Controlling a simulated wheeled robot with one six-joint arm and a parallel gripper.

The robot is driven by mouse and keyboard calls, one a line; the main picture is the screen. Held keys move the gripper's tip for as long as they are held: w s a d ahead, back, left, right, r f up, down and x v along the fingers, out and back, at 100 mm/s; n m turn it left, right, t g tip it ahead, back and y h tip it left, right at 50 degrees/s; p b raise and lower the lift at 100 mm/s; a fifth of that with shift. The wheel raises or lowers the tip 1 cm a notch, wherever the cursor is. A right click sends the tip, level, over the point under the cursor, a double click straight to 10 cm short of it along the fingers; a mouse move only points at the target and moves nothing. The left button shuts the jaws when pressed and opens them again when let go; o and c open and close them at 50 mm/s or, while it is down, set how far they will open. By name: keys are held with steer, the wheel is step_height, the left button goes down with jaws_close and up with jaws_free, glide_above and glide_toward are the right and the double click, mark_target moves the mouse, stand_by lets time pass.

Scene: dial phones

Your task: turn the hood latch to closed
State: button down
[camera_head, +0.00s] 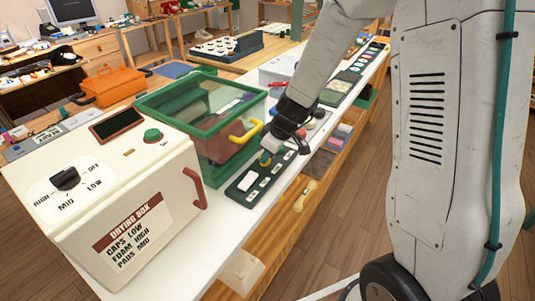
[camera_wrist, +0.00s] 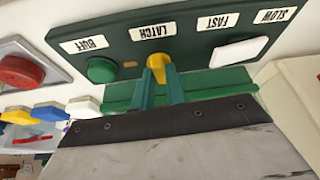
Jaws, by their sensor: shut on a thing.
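The hood latch is a small yellow knob (camera_wrist: 160,67) beside the upside-down LATCH label on a dark green panel (camera_wrist: 120,54). My gripper (camera_wrist: 159,82) is shut on this knob, one green finger on each side. The fingers cover part of the knob, and I cannot tell which way it is turned. In the head view the panel (camera_head: 243,199) lies on the white bench, and my gripper (camera_head: 266,158) reaches down to its far end. A green-framed clear hood (camera_head: 160,101) with a yellow handle stands just left of the panel.
On the panel, a green button (camera_wrist: 101,70) and a white rocker (camera_wrist: 238,52) flank the knob. A red button (camera_wrist: 20,72) sits on a neighbouring unit. The cream drying box (camera_head: 150,190) with a black dial stands at the near left. Wooden floor is free at right.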

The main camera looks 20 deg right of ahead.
steer(key=shift+m, duration=0.6)
steer(key=c, duration=1.4)
jaws_free()
steer(key=shift+c, duration=0.2)
steer(key=v, duration=0.7)
steer(key=shift+s+r, duration=0.25)
steer(key=shift+r, duration=0.1)
